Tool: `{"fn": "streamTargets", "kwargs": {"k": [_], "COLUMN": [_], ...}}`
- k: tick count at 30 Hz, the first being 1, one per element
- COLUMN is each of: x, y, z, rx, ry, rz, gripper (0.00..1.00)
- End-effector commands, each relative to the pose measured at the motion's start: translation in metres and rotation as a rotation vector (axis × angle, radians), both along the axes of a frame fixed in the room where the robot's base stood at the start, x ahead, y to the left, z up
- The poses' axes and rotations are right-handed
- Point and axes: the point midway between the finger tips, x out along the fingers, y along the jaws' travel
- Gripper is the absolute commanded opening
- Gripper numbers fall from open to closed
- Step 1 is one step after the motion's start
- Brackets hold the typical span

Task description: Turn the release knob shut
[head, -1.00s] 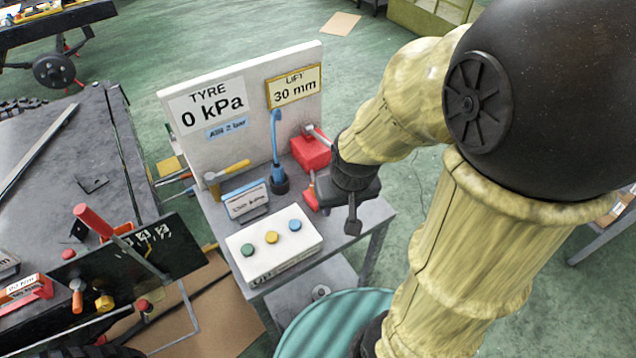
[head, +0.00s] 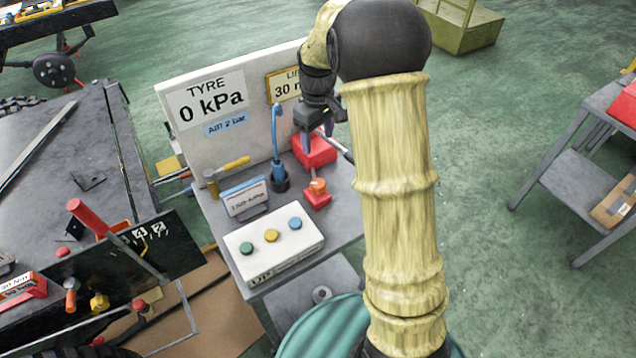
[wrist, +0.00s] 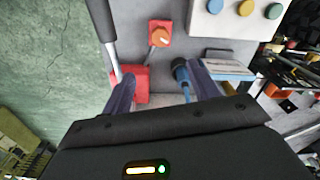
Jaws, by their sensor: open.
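The release knob looks to be the orange-red knob (head: 318,186) on a small red base at the bench's right side. It also shows in the wrist view (wrist: 159,33), ahead of the fingers. Behind it sits a larger red block (head: 315,151) with a grey lever bar, at the foot of the upright panel. My gripper (head: 318,138) is open and over this red block, back from the knob. In the wrist view its two fingers (wrist: 160,88) stand apart with nothing gripped, and the knob is clear of them.
A blue upright handle (head: 276,145) stands left of my gripper. A white button box (head: 272,250) and a small display (head: 245,200) are in front. The panel (head: 200,145) reads TYRE 0 kPa; my arm partly hides its LIFT sign (head: 282,86).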

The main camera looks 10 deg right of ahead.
Motion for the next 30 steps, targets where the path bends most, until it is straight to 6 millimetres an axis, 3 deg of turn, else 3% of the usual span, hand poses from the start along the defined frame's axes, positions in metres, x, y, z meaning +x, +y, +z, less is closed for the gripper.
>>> {"fn": "streamTargets", "kwargs": {"k": [8,14,30], "x": [-0.001,-0.001,-0.002], "y": [0.000,-0.001,-0.001], "z": [-0.001,-0.016,-0.108], "rx": [0.000,0.000,0.001], "ry": [0.000,0.004,0.003], "rz": [-0.003,-0.004,-0.005], "gripper": [0.60,0.60,0.60]}}
